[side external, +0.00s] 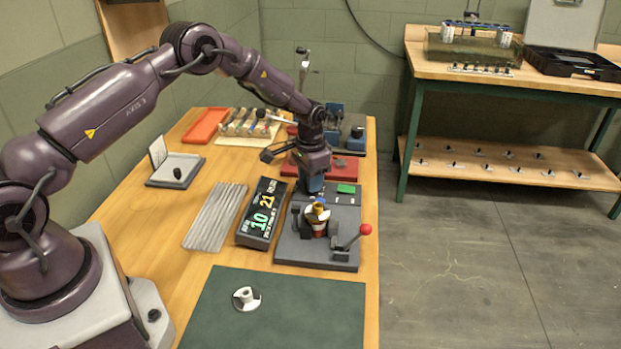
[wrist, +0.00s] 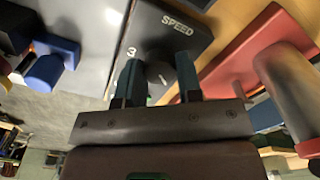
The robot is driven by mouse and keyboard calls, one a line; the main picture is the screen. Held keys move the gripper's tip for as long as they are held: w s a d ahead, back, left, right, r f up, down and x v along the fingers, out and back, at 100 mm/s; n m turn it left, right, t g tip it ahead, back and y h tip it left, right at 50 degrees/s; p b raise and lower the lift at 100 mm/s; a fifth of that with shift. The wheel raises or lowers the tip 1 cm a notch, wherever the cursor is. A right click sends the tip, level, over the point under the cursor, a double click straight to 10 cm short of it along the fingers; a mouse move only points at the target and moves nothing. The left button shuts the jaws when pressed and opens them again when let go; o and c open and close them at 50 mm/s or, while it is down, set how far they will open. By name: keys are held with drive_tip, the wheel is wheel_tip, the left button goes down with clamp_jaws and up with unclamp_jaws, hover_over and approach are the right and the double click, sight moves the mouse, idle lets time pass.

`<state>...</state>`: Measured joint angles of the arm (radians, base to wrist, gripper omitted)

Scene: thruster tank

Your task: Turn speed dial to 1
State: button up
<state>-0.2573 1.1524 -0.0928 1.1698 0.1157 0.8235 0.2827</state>
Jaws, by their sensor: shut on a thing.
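The speed dial (wrist: 159,73) is a dark round knob on a dark grey panel marked SPEED (wrist: 178,24). In the side external view my gripper (side external: 311,192) points down at the far end of the grey control unit (side external: 290,252); the knob is hidden there.
The unit carries a green rectangle (side external: 347,188), a small upright part with a yellow top (side external: 318,213) and a red-balled lever (side external: 365,230). A display box (side external: 262,213) reading 10 and 21 stands left. A red block (side external: 343,168) lies behind. A green mat (side external: 300,308) is in front.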

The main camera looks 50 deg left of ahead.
drive_tip(key=m, duration=0.4)
drive_tip(key=shift+m, duration=0.3)
idle(0.3)
drive_tip(key=o, duration=0.9)
drive_tip(key=shift+o, duration=0.2)
drive_tip(key=shift+r, duration=0.15)
wheel_tip(320, 180, up, 13)
